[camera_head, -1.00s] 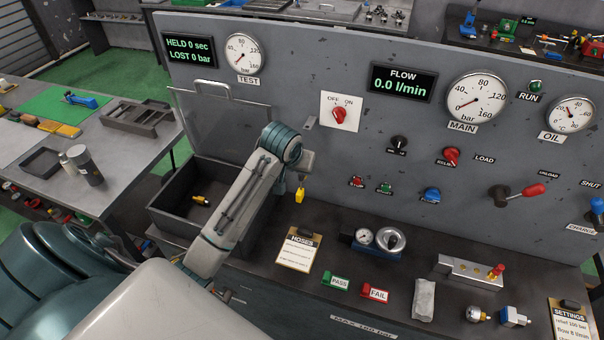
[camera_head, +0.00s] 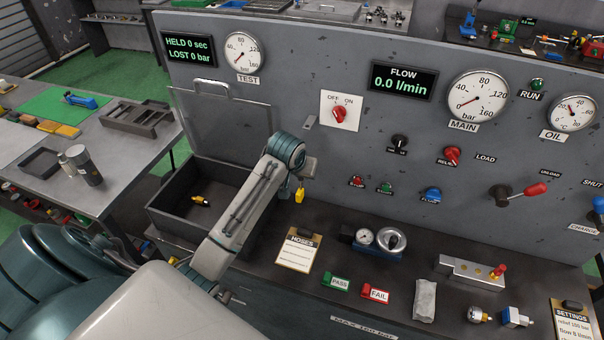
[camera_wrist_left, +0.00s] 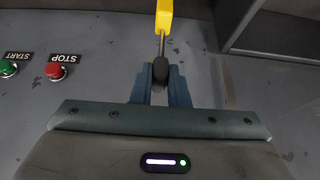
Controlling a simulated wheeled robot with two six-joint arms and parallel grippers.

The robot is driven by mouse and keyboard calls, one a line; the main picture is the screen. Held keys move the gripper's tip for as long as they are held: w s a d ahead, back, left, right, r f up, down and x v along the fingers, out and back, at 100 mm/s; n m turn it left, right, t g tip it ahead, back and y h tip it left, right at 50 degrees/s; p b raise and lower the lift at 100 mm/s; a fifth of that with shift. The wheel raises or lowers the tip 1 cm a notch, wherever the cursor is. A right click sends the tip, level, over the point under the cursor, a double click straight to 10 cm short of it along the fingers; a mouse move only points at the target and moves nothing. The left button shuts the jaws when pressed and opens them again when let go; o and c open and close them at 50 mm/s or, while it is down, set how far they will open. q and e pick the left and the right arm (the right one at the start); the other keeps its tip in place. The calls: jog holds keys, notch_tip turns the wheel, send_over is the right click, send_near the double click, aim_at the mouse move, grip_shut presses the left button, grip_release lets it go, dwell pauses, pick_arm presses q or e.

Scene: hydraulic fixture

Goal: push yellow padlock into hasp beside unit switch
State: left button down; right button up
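The yellow padlock (camera_head: 299,196) hangs at the end of my left gripper (camera_head: 299,181), in front of the grey panel. In the left wrist view, the padlock (camera_wrist_left: 164,16) is at the top, with a thin metal rod and a dark piece between the blue fingers of my left gripper (camera_wrist_left: 160,75). The fingers are shut on that dark piece. The unit switch (camera_head: 339,113) is a red knob on a white OFF/ON plate. A small grey metal tab (camera_head: 310,122), apparently the hasp, sits just left of it, above the gripper and apart from the padlock. My right gripper is not in view.
An open dark bin (camera_head: 165,215) stands left of my forearm, with a small yellow-and-black item (camera_head: 200,201) inside. Red and green buttons (camera_head: 356,181) are right of the gripper. The bench holds a HOSES clipboard (camera_head: 297,252) and a blue gauge unit (camera_head: 378,242).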

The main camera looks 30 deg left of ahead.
pick_arm(q)
jog(key=shift+r+p, duration=0.45)
jog(key=shift+r, duration=2.05)
jog(key=c, duration=2)
grip_release()
grip_shut()
jog(key=shift+f, duration=0.1)
